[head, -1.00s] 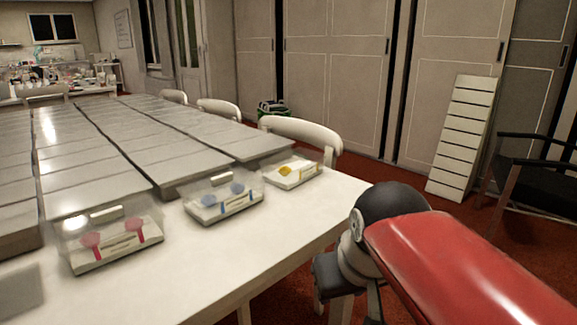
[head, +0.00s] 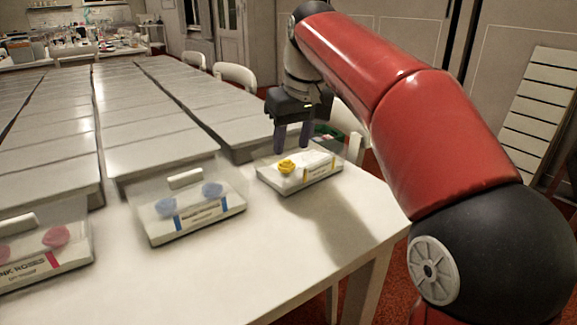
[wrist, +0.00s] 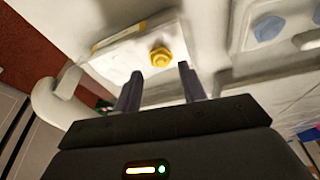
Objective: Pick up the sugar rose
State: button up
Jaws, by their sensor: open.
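A yellow sugar rose (head: 287,167) sits at the left part of a low white tray (head: 272,184) with a yellow-striped label and clear sides, near the table's right edge. I cannot tell whether a clear lid covers it. My gripper (head: 291,150) points down above the tray, its two dark fingers apart and nothing between them. In the wrist view the rose (wrist: 160,57) shows just beyond the gap between the fingertips (wrist: 160,69). The fingers look apart from the rose.
A clear lidded box with blue roses (head: 170,230) stands left of the tray, and a box of pink roses (head: 75,262) farther left. Grey slabs (head: 150,130) cover the table behind. A white chair (head: 348,120) stands close behind the tray. The front tabletop (head: 240,280) is clear.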

aim_at(286, 161)
jog(key=b+x, duration=0.1)
jog(key=x, duration=0.4)
jog(key=shift+w+a, duration=0.2)
jog(key=shift+c, duration=0.2)
jog(key=c, duration=0.7)
